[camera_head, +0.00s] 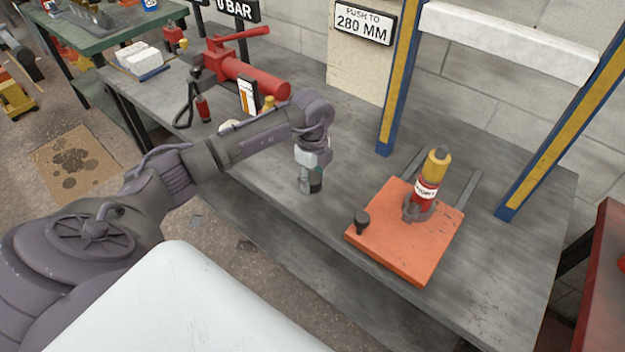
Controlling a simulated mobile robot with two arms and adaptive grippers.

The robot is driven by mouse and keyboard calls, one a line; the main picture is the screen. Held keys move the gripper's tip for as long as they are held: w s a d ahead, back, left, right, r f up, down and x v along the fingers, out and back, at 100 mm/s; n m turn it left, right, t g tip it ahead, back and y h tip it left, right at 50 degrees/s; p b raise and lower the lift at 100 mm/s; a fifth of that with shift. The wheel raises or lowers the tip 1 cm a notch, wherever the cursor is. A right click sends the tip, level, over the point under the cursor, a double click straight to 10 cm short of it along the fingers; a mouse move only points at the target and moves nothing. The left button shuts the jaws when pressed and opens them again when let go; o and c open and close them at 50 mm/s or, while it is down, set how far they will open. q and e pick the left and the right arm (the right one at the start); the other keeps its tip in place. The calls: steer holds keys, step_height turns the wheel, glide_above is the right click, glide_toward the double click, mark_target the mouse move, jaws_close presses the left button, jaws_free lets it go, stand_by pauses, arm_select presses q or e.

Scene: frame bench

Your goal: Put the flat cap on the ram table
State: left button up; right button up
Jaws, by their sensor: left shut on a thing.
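My left gripper (308,180) points down over the grey bench, to the left of the orange plate. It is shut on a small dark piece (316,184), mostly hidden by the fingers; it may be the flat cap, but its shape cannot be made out. The orange plate (388,246), which looks like the ram table, lies on the bench inside the press frame. A red and yellow ram (428,184) stands upright on it in a grey base. A black knob-like piece (361,221) stands near its left corner. My right gripper is not in view.
Blue and yellow posts (400,80) with a white crossbeam (505,40) rise behind the plate. A red hand pump (245,75) stands at the back left of the bench (240,190). A red surface (608,280) is at far right. Bench between gripper and plate is clear.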

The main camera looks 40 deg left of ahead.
mark_target(313, 178)
arm_select(q)
steer(key=shift+f, duration=0.2)
steer(key=o, duration=1)
steer(key=shift+o, duration=1.1)
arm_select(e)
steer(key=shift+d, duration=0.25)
arm_select(q)
steer(key=shift+r, duration=0.6)
step_height(313, 178, up, 11)
steer(key=shift+r, duration=0.15)
